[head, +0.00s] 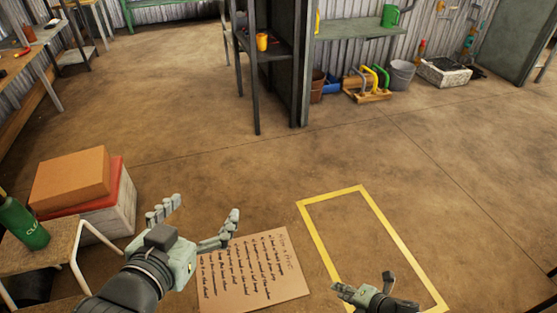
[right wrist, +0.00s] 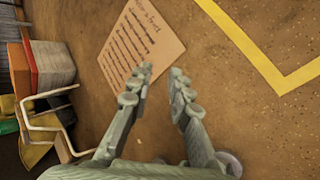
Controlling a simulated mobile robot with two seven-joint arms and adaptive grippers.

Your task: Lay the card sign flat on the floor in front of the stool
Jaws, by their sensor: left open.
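The card sign (head: 255,270), a tan sheet with handwritten lines, appears to lie flat on the floor to the right of the stool. It also shows in the right wrist view (right wrist: 140,45), ahead of my right fingers. The stool (head: 45,250) has a wooden seat and pale metal legs, with a green bottle (head: 22,222) on it. My left gripper (head: 205,210) is open and empty, above the floor by the card's upper left side. My right gripper (head: 366,284) is open and empty, to the right of the card, over the yellow-taped area.
A yellow tape rectangle (head: 313,228) marks the floor right of the card. A cardboard box (head: 70,177) sits on a red and a white box behind the stool. A dark shelf unit (head: 300,70) stands at the back. The middle floor is clear.

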